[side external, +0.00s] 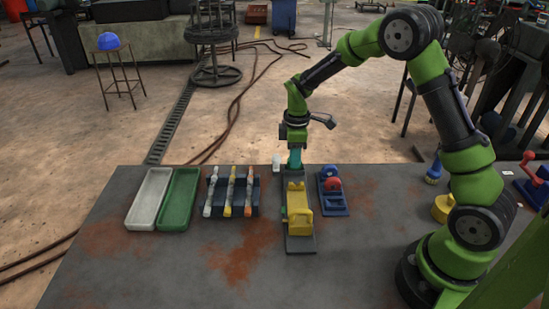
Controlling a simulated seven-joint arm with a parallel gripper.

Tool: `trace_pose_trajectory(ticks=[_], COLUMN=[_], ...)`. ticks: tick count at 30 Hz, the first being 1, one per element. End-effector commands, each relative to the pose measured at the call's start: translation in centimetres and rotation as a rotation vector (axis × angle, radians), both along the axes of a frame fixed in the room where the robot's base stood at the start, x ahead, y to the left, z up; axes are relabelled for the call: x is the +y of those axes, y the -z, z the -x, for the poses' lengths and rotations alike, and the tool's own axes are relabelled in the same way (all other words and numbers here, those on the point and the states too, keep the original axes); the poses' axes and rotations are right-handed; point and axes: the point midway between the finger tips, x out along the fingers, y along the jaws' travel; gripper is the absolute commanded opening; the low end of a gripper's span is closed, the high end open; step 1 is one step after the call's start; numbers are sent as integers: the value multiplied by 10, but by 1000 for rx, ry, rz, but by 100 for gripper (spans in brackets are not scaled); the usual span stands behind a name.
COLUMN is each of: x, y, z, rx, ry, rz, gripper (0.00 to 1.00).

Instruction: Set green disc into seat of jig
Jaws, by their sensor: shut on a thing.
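My gripper (295,160) points down just above the far end of a yellow fixture on a dark base, which looks like the jig (298,204). It is shut on a small teal-green piece, which I take as the green disc (294,157). The piece is too small to make out its shape or the grip on it. Whether it touches the jig cannot be told from this view. The seat is not clearly visible. A small green part (284,213) shows at the left side of the yellow fixture.
A blue rack (334,205) with a blue and a red round piece stands right of the jig. Left are a rack of white, yellow and orange sticks (231,190), a green tray (178,200) and a white tray (149,200). The table front is clear.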

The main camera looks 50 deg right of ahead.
Motion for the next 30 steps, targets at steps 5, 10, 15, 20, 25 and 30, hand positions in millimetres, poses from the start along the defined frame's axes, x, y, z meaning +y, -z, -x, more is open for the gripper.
trace_pose_trajectory(ticks=[5,10,15,20,25,30], x=[0,0,0,0,0,0], y=[0,0,0,1,0,-18], z=[0,0,0,0,0,-1], rx=[-1,-1,-1,0,0,-3], ry=[0,-1,0,0,0,0], rz=[-1,0,1,0,0,0], gripper=[0,0,45,49,49,49])
